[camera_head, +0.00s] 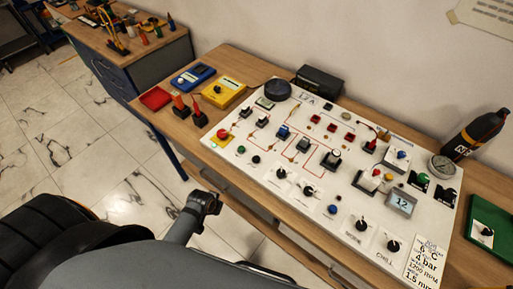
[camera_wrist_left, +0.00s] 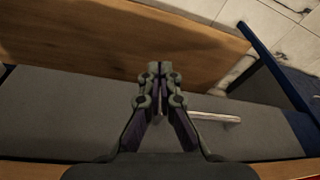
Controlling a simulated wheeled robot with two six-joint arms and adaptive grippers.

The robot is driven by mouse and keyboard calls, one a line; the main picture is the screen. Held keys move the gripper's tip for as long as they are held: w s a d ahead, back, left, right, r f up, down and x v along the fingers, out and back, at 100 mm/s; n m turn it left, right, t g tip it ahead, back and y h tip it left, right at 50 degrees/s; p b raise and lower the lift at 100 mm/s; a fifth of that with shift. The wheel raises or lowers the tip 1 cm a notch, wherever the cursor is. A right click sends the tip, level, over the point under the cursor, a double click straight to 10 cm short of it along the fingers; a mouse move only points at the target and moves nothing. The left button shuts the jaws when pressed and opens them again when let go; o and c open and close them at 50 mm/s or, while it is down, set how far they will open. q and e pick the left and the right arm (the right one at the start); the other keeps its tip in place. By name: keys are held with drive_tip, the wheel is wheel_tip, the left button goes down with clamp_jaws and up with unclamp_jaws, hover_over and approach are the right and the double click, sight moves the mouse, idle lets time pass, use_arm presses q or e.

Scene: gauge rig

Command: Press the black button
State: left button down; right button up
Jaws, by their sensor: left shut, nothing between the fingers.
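The white control panel (camera_head: 300,206) lies on the wooden table. My left gripper (camera_head: 208,200) is in front of the table's front edge, short of the panel and apart from the buttons. In the left wrist view its fingers (camera_wrist_left: 159,72) are together and empty, with the grey drawer front and wooden edge behind them. My right gripper is in neither view.
The panel carries a red button (camera_head: 222,134), several knobs, switches and a display (camera_head: 401,203). A yellow meter (camera_head: 224,92), blue meter (camera_head: 193,77) and red tray (camera_head: 155,98) lie left of it. A black bottle (camera_head: 480,133) and green tray (camera_head: 490,229) are right. A drawer handle (camera_wrist_left: 215,117) projects below the tabletop.

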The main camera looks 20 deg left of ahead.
use_arm(q)
drive_tip(key=w+d+r+t+p, duration=0.1)
drive_tip(key=w+r, duration=0.1)
drive_tip(key=r, duration=0.4)
drive_tip(key=w+d+r+p, duration=0.1)
drive_tip(key=w+r+p, duration=0.1)
drive_tip(key=r, duration=0.4)
wheel_tip(320, 180, up, 16)
drive_tip(key=n+t+h+p, duration=0.2)
drive_tip(key=t+h+p, duration=0.1)
drive_tip(key=h, duration=0.3)
hover_over(254, 159)
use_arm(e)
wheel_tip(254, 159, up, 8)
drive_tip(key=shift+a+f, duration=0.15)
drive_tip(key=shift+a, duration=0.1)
use_arm(q)
drive_tip(key=shift+w+f, duration=0.1)
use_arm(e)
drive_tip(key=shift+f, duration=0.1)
use_arm(q)
wheel_tip(254, 159, down, 7)
drive_tip(key=b, duration=0.8)
drive_tip(key=shift+f, duration=0.85)
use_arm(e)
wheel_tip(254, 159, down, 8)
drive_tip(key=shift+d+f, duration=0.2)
